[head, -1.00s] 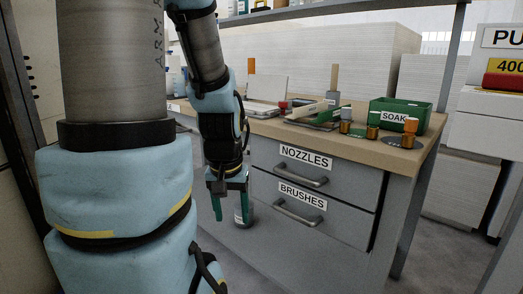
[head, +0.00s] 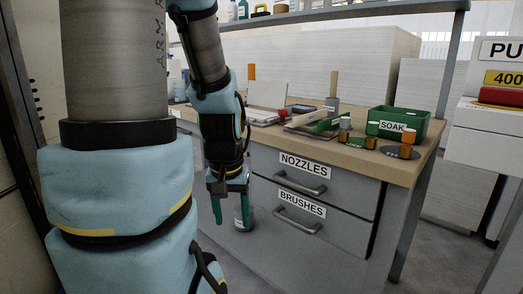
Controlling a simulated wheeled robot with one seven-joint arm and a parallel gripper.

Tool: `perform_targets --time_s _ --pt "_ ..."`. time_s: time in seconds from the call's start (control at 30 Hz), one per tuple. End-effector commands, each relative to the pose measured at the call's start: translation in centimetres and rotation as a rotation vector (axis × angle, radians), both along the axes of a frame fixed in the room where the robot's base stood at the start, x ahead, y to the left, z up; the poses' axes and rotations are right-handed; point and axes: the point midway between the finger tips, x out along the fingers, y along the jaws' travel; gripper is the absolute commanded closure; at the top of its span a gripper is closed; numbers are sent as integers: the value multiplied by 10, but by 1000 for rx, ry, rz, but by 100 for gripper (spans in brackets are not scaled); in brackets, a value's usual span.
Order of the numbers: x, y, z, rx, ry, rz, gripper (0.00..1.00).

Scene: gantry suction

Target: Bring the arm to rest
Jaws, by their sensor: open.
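My gripper (head: 230,206) hangs below my arm in the head view, in front of the workbench's drawer side and lower than the bench top. Its green fingers point down and are apart. A small grey canister with a label (head: 244,218) shows right by the fingers. I cannot tell whether it lies between them or stands behind them. My arm is bent, with its thick upper part filling the left of the view.
The workbench (head: 404,170) has a NOZZLES drawer (head: 303,172) and a BRUSHES drawer (head: 300,208) with protruding handles. A white cabinet (head: 490,130) stands at the right. Floor is open between them.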

Motion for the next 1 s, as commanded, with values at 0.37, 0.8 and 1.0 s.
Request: perform_targets --time_s 0.37,0.8,1.0 --pt "0 0 124 0 0 0 38" --pt "0 0 200 0 0 0 38" --pt "0 0 199 0 0 0 38"
